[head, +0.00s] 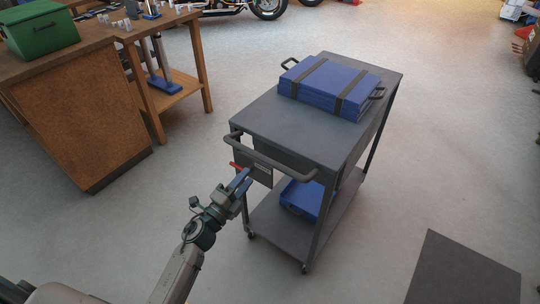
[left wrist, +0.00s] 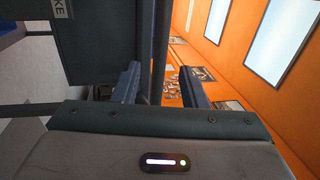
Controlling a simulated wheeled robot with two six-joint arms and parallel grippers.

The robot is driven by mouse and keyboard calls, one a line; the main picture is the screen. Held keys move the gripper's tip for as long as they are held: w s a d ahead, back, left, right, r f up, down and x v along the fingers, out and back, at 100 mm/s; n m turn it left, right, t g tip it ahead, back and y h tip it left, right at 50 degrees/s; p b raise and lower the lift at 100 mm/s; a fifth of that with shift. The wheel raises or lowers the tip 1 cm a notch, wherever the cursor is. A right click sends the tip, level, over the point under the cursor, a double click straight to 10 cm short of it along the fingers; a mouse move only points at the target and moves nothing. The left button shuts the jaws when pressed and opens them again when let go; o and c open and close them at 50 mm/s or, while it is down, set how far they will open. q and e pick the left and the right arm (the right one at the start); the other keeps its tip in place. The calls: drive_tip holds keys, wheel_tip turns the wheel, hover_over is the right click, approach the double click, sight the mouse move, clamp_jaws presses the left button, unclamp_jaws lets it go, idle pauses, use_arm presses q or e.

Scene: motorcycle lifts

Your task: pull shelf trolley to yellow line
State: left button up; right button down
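The grey shelf trolley (head: 270,120) stands in the middle of the head view, with a dark push handle (head: 270,160) on its near end. A red lever (head: 236,166) sticks out beside a small dark plate (head: 255,168) below the handle. My left gripper (head: 240,180) is at that near end, close to the lever and plate. In the left wrist view its two fingers (left wrist: 160,86) are apart; a dark upright bar shows between them, and I cannot tell whether they touch it. A label ending in "KE" (left wrist: 60,8) shows there. My right gripper and any yellow line are out of view.
A strapped blue case (head: 330,86) lies on the trolley top and a blue bin (head: 302,199) on its lower shelf. A wooden bench (head: 90,110) with a green box (head: 40,30) stands left. A dark mat (head: 462,272) lies lower right. The floor around the trolley is mostly clear.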

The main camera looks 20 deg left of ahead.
sight(263, 159)
use_arm(q)
drive_tip(key=p+x, duration=0.2)
drive_tip(key=x, duration=0.7)
drive_tip(key=shift+w, duration=0.1)
drive_tip(key=shift+c, duration=0.5)
clamp_jaws()
